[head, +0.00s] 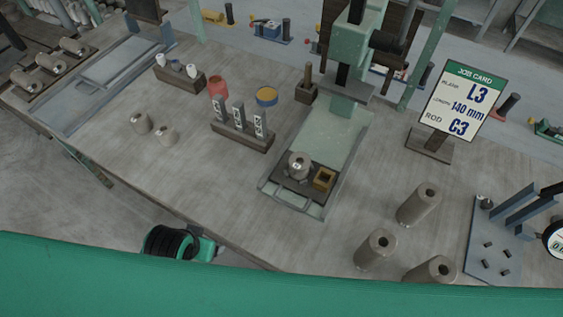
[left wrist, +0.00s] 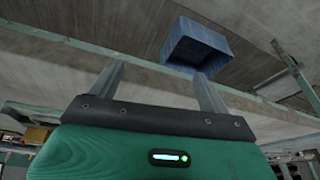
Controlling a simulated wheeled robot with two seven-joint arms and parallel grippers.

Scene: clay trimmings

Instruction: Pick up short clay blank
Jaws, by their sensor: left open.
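No clay blank can be made out in that view. My right gripper is in neither view.
A green press (head: 335,140) stands mid-bench with a grey part on its base. A job card (head: 463,103) reads L3, 140 mm, C3. A blue bin (left wrist: 183,42) shows beyond my left fingers.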

